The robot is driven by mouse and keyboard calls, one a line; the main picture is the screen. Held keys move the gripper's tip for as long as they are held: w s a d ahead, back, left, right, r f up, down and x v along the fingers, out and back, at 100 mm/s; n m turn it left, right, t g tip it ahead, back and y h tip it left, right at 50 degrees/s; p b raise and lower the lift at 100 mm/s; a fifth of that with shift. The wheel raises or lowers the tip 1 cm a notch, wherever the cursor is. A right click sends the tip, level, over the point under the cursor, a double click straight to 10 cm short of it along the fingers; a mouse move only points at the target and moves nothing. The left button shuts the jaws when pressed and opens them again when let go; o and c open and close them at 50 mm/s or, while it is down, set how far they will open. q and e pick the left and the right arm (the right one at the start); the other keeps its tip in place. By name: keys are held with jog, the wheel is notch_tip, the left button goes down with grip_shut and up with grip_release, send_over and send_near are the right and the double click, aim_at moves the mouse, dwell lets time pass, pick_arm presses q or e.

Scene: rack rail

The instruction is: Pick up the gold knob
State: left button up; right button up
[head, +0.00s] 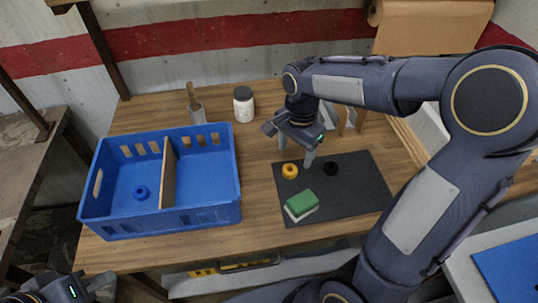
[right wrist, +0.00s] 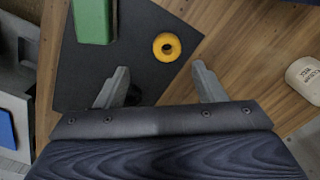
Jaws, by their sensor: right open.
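The gold knob (head: 290,171), a yellow ring-like piece with a hole, lies on the dark mat (head: 345,200) near its upper left edge. It also shows whole in the right wrist view (right wrist: 167,47), beyond the fingertips. My right gripper (head: 297,149) is open and empty, above and just behind the knob in the head view. In the right wrist view its fingers (right wrist: 160,70) are wide apart, with the knob ahead of the gap and not between them. My left gripper (head: 92,286) is partly in view at the bottom left corner; its fingers are unclear.
A black knob (head: 331,168) and a green-and-white block (head: 301,205) share the mat. A blue crate (head: 213,216) with a divider holds a blue ring (head: 140,192). Table between crate and mat is clear.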

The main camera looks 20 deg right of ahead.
aim_at(290, 169)
jog(key=shift+w+a+f, duration=0.1)
jog(key=shift+w+f, duration=0.15)
jog(key=shift+w, duration=0.15)
jog(key=shift+w+f, duration=0.1)
jog(key=shift+f, duration=0.3)
notch_tip(290, 169, down, 7)
jog(key=shift+a+r, duration=0.1)
jog(key=shift+r, duration=0.05)
jog(key=c, duration=1.1)
